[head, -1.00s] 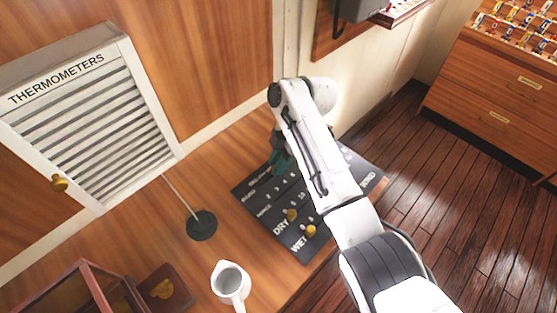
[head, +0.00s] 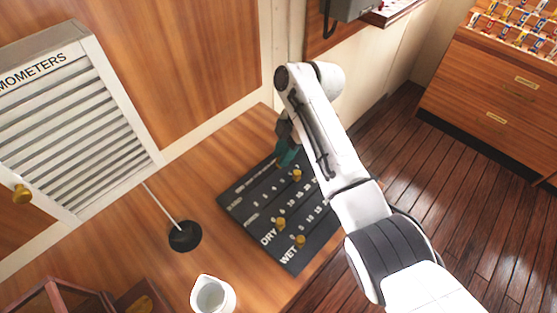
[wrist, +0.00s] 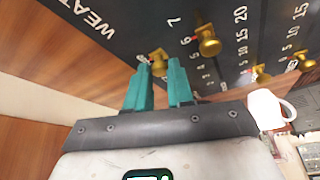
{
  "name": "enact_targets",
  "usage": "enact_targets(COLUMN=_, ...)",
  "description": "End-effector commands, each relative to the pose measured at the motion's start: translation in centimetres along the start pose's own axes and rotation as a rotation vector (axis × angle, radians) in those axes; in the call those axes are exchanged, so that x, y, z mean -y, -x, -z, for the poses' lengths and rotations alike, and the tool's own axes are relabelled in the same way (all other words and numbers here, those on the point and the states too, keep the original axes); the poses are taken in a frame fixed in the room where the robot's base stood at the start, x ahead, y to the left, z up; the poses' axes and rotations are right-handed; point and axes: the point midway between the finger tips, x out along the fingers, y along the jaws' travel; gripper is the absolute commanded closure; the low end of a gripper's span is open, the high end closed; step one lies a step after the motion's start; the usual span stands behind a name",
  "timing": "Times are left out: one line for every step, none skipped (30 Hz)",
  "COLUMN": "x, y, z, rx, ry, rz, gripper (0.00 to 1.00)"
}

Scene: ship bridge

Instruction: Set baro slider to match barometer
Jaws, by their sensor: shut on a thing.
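A dark slider board (head: 252,208) with white numbers and brass knobs lies on the wooden desk. It also fills the top of the wrist view (wrist: 125,20). My gripper (head: 286,156) is at the board's far edge. In the wrist view its teal fingertips (wrist: 160,66) are shut on a brass slider knob (wrist: 158,57), mostly hidden between them. The arm hides that knob in the head view. I cannot read the gripped slider's label. Another knob (wrist: 207,42) sits beside the fingers. The DRY knob (head: 280,223) and WET knob (head: 300,241) are nearer. No barometer is visible.
A white jug (head: 212,296) and a round black base with a thin rod (head: 185,236) stand left of the board. A louvred thermometer box (head: 80,120) is at the wall. A drawer cabinet (head: 490,100) stands at right, beyond open floor.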

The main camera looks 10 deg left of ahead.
Motion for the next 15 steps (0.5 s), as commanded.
enact_targets(x=-0.24, y=0.21, z=-0.42, rx=0.007, ry=-0.004, rz=-0.013, gripper=1.00)
enact_targets(x=-0.24, y=0.27, z=-0.42, rx=0.008, ry=-0.005, rz=-0.013, gripper=1.00)
enact_targets(x=-0.24, y=0.31, z=-0.42, rx=0.008, ry=-0.005, rz=-0.014, gripper=1.00)
enact_targets(x=-0.24, y=0.33, z=-0.43, rx=0.008, ry=-0.005, rz=-0.014, gripper=1.00)
enact_targets(x=-0.24, y=0.33, z=-0.44, rx=0.008, ry=-0.005, rz=-0.014, gripper=1.00)
enact_targets(x=-0.25, y=0.35, z=-0.44, rx=0.008, ry=-0.005, rz=-0.015, gripper=1.00)
enact_targets(x=-0.26, y=0.36, z=-0.45, rx=0.009, ry=-0.005, rz=-0.015, gripper=1.00)
enact_targets(x=-0.27, y=0.37, z=-0.46, rx=0.009, ry=-0.006, rz=-0.016, gripper=0.77)
enact_targets(x=-0.27, y=0.38, z=-0.46, rx=0.008, ry=-0.006, rz=-0.016, gripper=0.73)
enact_targets(x=-0.26, y=0.37, z=-0.46, rx=0.008, ry=-0.006, rz=-0.015, gripper=0.71)
enact_targets(x=-0.25, y=0.35, z=-0.45, rx=0.008, ry=-0.006, rz=-0.015, gripper=0.68)
enact_targets(x=-0.23, y=0.32, z=-0.43, rx=0.007, ry=-0.005, rz=-0.014, gripper=0.64)
enact_targets(x=-0.22, y=0.31, z=-0.41, rx=0.007, ry=-0.005, rz=-0.013, gripper=0.61)
enact_targets(x=-0.21, y=0.28, z=-0.39, rx=0.007, ry=-0.005, rz=-0.013, gripper=0.58)
enact_targets(x=-0.20, y=0.26, z=-0.37, rx=0.007, ry=-0.004, rz=-0.012, gripper=0.54)
